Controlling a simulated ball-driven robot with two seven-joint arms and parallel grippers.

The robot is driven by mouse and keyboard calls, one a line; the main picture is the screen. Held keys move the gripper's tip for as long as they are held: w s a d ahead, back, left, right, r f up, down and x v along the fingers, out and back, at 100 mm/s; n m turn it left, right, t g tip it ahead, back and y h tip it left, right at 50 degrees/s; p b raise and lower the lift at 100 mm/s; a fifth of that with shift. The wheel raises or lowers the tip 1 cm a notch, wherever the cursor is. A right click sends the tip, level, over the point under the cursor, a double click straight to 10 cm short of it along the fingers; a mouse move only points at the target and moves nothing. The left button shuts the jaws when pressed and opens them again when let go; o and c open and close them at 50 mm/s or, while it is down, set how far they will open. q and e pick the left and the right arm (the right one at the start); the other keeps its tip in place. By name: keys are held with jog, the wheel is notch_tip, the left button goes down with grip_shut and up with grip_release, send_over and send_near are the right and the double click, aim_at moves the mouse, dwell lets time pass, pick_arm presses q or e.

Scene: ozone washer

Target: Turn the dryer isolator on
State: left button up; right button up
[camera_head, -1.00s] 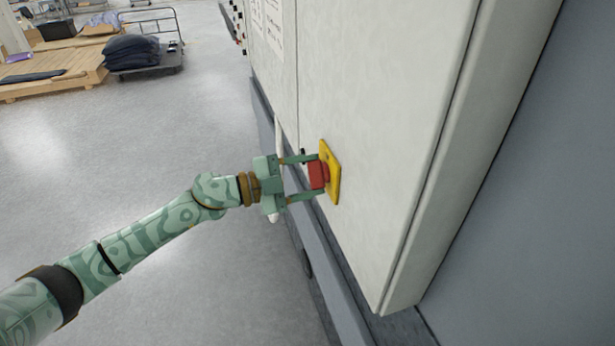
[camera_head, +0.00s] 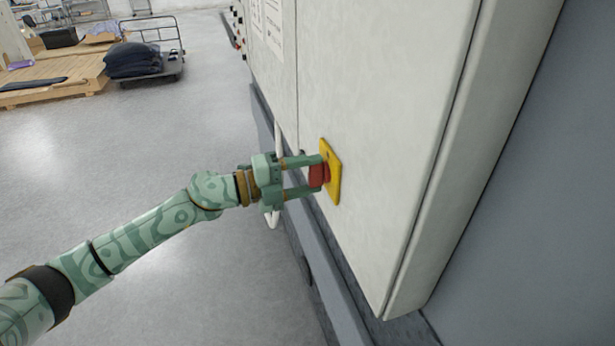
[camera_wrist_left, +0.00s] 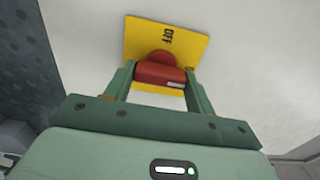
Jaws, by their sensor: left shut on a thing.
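The dryer isolator is a red rotary handle (camera_head: 319,174) on a yellow square plate (camera_head: 332,171), fixed to the pale cabinet door. My left gripper (camera_head: 316,173) is shut on the red handle, one finger on each side of it. In the left wrist view the red handle (camera_wrist_left: 160,72) sits between the fingers, and the yellow plate (camera_wrist_left: 170,42) behind it shows the word OFF beyond the handle. Another marking at the plate's right edge is partly hidden by a finger. My right gripper is not in view.
The pale cabinet (camera_head: 375,110) fills the middle and right, with a dark base along the floor. A white pipe or handle (camera_head: 276,150) runs beside my gripper. A cart with dark bags (camera_head: 135,60) and a wooden pallet (camera_head: 85,70) stand far off at upper left. The floor between is clear.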

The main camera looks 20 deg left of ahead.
pick_arm(q)
jog(key=shift+f, duration=0.1)
dwell(0.3)
jog(key=o, duration=1)
jog(key=shift+b+v, duration=3.1)
jog(key=shift+v, duration=5.1)
